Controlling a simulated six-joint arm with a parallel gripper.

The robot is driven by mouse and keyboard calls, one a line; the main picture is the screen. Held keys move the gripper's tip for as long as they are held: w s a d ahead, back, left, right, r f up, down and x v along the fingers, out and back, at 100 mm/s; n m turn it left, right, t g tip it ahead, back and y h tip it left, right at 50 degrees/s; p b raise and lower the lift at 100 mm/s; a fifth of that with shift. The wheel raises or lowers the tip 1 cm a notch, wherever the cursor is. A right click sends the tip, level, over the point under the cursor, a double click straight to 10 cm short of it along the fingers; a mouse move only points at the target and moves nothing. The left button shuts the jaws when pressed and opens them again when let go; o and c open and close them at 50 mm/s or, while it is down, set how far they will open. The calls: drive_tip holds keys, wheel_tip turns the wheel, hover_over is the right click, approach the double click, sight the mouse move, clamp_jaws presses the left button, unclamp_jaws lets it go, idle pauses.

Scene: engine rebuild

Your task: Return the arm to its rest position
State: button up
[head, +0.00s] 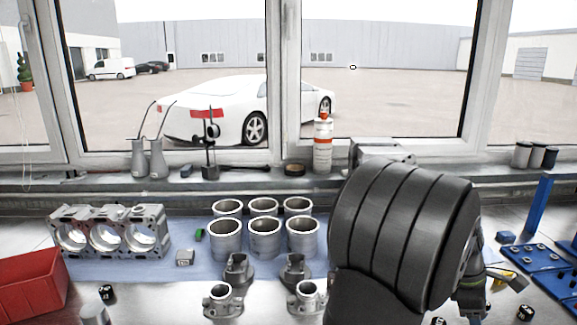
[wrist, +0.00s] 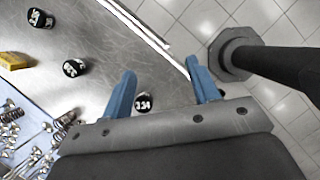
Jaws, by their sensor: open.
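My gripper (wrist: 160,68) shows in the wrist view as two blue fingers spread apart with nothing between their tips. It is over the metal bench (wrist: 135,45) near its edge, with the floor showing beyond the right finger. A small black cylinder with white marking (wrist: 144,102) lies on the bench, seen between the fingers near their base. In the head view my dark, ribbed arm fills the right centre, and the fingers cannot be made out there.
An engine block (head: 110,232), several metal sleeves (head: 264,238) and two pistons with rods (head: 237,270) sit on a blue mat. A red bin (head: 30,285) is at left, a blue rack (head: 540,262) at right. In the wrist view, a dark post (wrist: 232,58) stands on the tiled floor.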

drive_tip(key=w+a+n+t, duration=0.4)
drive_tip(key=w+a+n, duration=0.5)
drive_tip(key=w+a, duration=1.05)
drive_tip(key=w+a+n+t, duration=0.1)
drive_tip(key=w+a+n, duration=0.3)
drive_tip(key=a, duration=0.9)
drive_tip(key=w+a+n+t+y, duration=0.1)
drive_tip(key=w+a+n, duration=0.4)
drive_tip(key=w+a, duration=0.4)
drive_tip(key=shift+a+r, duration=0.45)
drive_tip(key=shift+a, duration=1.45)
drive_tip(key=shift+o, duration=0.5)
